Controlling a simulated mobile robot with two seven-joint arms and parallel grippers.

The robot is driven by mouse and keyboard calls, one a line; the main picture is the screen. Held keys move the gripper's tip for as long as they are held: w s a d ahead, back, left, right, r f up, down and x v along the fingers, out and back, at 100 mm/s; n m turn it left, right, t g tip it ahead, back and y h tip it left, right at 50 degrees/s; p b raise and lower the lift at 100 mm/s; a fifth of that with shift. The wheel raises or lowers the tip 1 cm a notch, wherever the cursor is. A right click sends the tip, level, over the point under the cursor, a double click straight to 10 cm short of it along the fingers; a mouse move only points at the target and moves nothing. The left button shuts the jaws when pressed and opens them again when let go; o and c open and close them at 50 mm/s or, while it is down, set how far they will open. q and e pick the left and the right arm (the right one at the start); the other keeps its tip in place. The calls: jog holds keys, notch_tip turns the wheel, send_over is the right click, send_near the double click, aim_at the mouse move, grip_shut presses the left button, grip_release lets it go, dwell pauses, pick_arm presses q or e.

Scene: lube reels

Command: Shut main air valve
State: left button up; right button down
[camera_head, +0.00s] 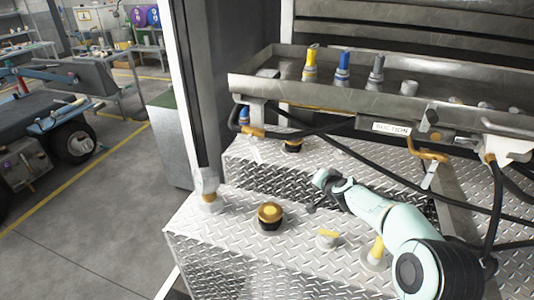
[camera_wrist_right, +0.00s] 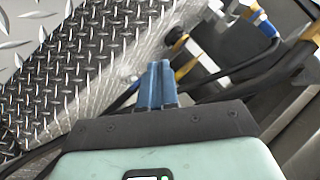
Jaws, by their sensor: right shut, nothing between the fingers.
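My right gripper (camera_head: 314,206) is low over the diamond-plate deck, and its arm comes in from the right. In the right wrist view its two blue fingers (camera_wrist_right: 157,85) are together and empty. No part is clearly marked as the main air valve. A yellow-handled valve (camera_head: 428,152) hangs under the tray by the "SUCTION" label, to the right of and above my gripper. In the right wrist view, a yellow-and-silver fitting with a black knob (camera_wrist_right: 178,38) is beyond the fingertips, apart from them. My left gripper is not in view.
Black hoses (camera_head: 375,165) run close around my right arm. The metal tray (camera_head: 260,83) above holds yellow, blue and grey nozzles. Open floor lies at left.

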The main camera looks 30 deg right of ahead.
aim_at(254, 149)
jog(key=w+a+r+m+t+y, duration=0.2)
jog(key=a+r+t+y, duration=0.25)
jog(key=a+r, duration=0.45)
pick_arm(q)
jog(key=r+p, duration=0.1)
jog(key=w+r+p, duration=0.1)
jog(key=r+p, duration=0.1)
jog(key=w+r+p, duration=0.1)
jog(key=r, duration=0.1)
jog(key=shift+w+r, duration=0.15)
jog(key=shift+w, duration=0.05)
pick_arm(e)
jog(key=a+f+x, duration=0.1)
jog(key=a+x, duration=0.1)
jog(key=x, duration=0.9)
jog(key=shift+w+g+y, duration=0.25)
jog(key=shift+g+y, duration=0.1)
jog(key=shift+g, duration=0.1)
jog(key=shift+a, duration=0.1)
